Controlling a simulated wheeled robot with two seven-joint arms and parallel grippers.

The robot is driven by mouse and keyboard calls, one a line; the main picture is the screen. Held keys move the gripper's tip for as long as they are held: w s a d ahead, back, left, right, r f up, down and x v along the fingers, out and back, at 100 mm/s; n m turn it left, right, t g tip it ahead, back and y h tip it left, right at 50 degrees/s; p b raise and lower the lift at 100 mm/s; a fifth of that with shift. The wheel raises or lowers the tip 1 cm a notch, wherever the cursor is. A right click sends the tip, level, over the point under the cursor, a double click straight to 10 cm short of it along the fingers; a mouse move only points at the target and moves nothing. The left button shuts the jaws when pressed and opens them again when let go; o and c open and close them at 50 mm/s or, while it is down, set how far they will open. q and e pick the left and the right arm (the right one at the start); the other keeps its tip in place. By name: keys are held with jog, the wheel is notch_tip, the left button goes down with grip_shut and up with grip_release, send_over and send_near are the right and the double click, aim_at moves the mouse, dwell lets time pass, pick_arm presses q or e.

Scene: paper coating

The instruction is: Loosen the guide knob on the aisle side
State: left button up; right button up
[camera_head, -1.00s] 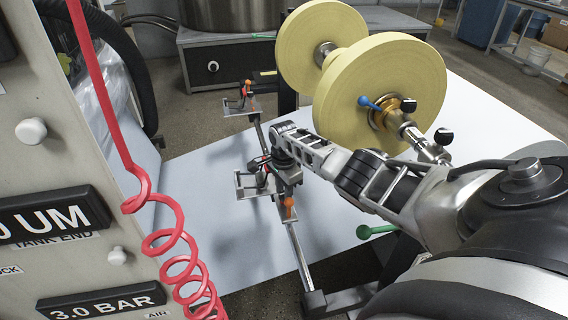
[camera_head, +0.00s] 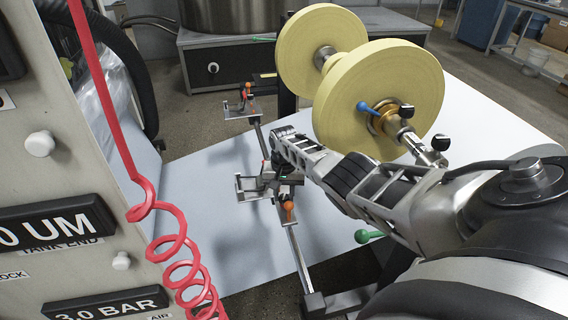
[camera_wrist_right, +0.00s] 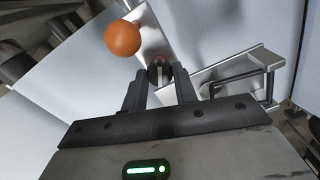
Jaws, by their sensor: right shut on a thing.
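The near guide on the aisle side is a metal bracket (camera_head: 250,187) on the slanted rail, with an orange ball-ended lever (camera_head: 289,206) beside it. The wrist view shows the bracket (camera_wrist_right: 245,68) and the orange ball (camera_wrist_right: 122,38) up close. A small dark round knob (camera_wrist_right: 160,68) sits between the fingertips of my right gripper (camera_wrist_right: 159,82). In the head view this gripper (camera_head: 272,174) is at the near guide, shut on the knob, which the gripper mostly hides there. My left gripper is not in view.
The far guide (camera_head: 240,108) stands further up the rail (camera_head: 294,250). A yellow roll (camera_head: 375,95) on a shaft is close above my right arm. A white web (camera_head: 215,160) lies under the rail. A panel (camera_head: 60,180) and a red coiled hose (camera_head: 172,235) are at left.

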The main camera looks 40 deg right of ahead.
jog(key=shift+n, duration=1.6)
jog(key=o, duration=0.7)
